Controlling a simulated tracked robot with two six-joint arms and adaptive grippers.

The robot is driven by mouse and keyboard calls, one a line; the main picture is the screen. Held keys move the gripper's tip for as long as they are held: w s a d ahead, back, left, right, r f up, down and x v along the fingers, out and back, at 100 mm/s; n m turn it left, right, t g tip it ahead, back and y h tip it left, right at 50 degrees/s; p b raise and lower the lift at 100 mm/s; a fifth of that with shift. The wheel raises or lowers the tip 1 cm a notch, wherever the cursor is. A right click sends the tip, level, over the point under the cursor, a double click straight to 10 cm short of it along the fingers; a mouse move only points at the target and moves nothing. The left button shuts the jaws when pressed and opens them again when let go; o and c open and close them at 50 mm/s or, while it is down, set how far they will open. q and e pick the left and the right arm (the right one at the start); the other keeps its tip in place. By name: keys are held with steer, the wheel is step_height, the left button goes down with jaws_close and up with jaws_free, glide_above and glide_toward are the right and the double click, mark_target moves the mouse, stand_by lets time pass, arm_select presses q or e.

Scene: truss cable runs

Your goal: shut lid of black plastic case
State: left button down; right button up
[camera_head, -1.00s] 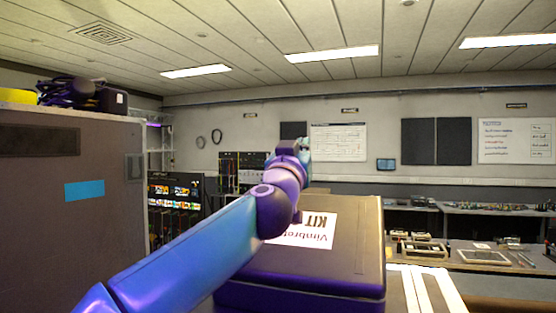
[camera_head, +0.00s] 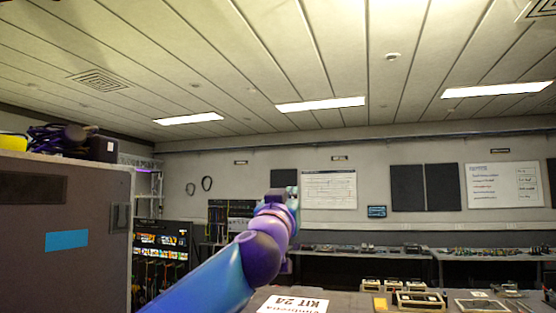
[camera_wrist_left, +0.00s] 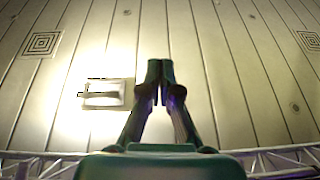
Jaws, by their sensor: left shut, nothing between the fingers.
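The black plastic case (camera_head: 345,303) shows only as a strip of dark lid top at the bottom edge of the head view, with a white KIT 24 label (camera_head: 293,304) on it. The lid top looks flat. Its front edge and seam are out of frame, so I cannot tell how tightly it is shut. My left gripper (camera_head: 291,194) is raised beyond and above the lid, apart from it. In the left wrist view the gripper (camera_wrist_left: 160,70) is shut and empty, with the ceiling behind it. The case does not show there. My right gripper is not in view.
A tall dark cabinet (camera_head: 90,215) with a blue patch stands close at the left, with dark cables (camera_head: 65,139) on top. Benches with small trays (camera_head: 420,301) stand at the right and back. The air around the raised gripper looks clear.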

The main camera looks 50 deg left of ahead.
arm_select(q)
steer(key=s+d+r, duration=0.4)
steer(key=s+r, duration=0.2)
steer(key=r, duration=0.3)
steer(key=shift+r, duration=0.4)
steer(key=shift+s, duration=0.1)
